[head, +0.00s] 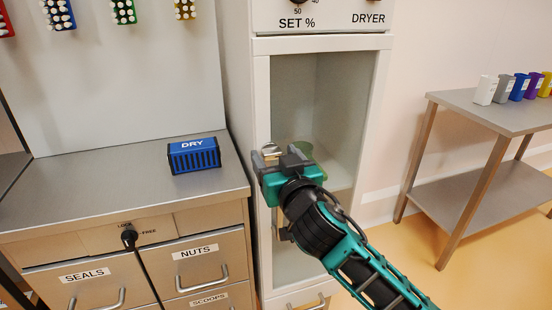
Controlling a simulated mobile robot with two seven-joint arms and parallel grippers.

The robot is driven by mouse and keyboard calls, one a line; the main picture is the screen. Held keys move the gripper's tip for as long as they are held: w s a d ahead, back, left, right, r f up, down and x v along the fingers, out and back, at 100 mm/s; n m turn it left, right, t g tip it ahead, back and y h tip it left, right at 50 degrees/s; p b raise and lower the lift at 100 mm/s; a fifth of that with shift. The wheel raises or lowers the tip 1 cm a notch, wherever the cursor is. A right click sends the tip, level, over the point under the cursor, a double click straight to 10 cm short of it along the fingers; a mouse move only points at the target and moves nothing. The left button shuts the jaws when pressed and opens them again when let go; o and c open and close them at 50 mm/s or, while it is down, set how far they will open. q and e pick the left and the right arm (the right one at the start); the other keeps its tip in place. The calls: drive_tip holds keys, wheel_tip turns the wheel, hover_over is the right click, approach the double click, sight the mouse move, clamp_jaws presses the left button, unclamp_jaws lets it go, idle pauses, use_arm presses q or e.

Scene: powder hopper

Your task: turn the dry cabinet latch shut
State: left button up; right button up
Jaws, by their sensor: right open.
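The dry cabinet (262,90) is a tall pale cabinet in the middle, with a framed see-through front. A small metal piece (270,148), which looks like its latch, shows on the left frame beside my right gripper; the gripper covers much of it, so its turn angle cannot be read. My right gripper (272,157) is open, with its fingers at this piece. I cannot tell whether they touch it. A metal handle-like part (284,234) shows lower down, partly behind my arm. My left gripper is out of view.
A steel counter (110,195) with a blue DRY box (194,155) stands at the left, over labelled drawers (200,255). A steel side table (480,105) with several coloured containers stands at the right.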

drive_tip(key=c, duration=1.1)
drive_tip(key=shift+o, duration=0.2)
